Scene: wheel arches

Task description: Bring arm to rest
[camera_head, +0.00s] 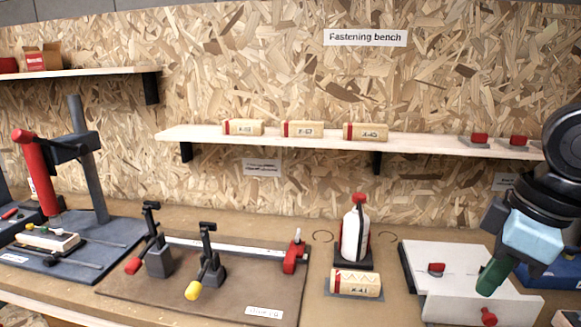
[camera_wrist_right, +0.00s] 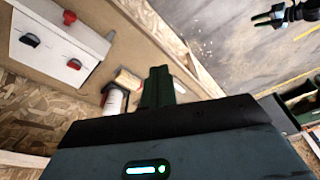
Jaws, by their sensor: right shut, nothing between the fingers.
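My right arm comes in at the right edge of the head view. Its gripper (camera_head: 494,277) points down and left in front of a white board, with its green fingers together and nothing between them. In the right wrist view the same green fingers (camera_wrist_right: 158,88) stand closed side by side. A small dark jointed shape with a green part (camera_wrist_right: 283,14) at the top right of the wrist view looks like my left gripper; its fingers are too small to read. The left arm does not show in the head view.
The white board (camera_head: 450,257) with red-handled pieces lies close to the right gripper. A white bottle (camera_head: 355,235) stands left of it behind a labelled roll (camera_head: 355,283). Toggle clamps on a brown base (camera_head: 230,302) fill the middle. A shelf (camera_head: 300,141) holds labelled rolls.

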